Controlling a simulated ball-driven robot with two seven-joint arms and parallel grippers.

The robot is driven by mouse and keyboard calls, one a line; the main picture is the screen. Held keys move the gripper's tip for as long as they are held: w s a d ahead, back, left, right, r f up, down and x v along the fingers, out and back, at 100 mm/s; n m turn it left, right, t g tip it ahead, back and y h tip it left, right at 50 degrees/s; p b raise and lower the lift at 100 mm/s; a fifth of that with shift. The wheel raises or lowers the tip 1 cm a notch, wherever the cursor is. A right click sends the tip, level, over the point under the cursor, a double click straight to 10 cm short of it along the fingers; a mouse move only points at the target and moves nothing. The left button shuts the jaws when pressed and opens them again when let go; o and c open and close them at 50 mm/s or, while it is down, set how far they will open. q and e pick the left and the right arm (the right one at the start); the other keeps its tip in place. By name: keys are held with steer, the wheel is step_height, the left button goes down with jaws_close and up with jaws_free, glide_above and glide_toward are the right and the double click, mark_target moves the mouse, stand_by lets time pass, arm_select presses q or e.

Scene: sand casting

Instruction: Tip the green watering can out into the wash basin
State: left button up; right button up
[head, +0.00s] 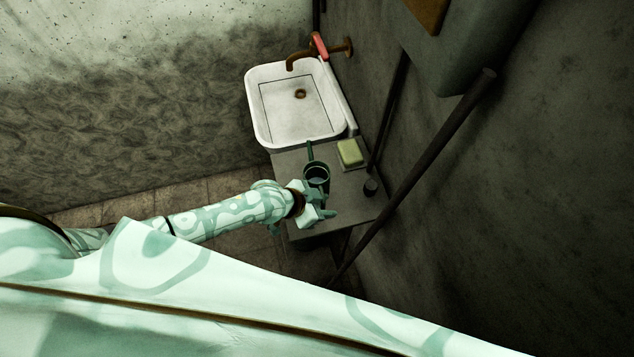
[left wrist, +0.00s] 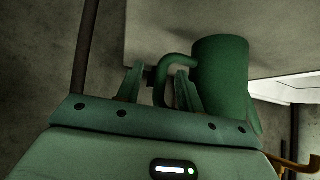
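The green watering can (head: 317,172) stands on the grey shelf beside the basin, its spout pointing toward the basin. In the left wrist view the can (left wrist: 222,75) shows its body and its curved handle (left wrist: 175,62). My left gripper (head: 322,205) is at the handle side of the can. Its fingers (left wrist: 158,88) are apart, with part of the handle showing between them; I cannot see them pressing on it. The white wash basin (head: 275,125) is beyond the can, with a dark drain in its floor. My right gripper is not in view.
A brown tap (head: 300,60) reaches over the basin, with a red handle (head: 319,45). A dark slanted pole (head: 420,165) stands to the right, near the wall.

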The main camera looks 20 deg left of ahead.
arm_select(q)
steer(key=shift+r, duration=0.1)
jaws_close()
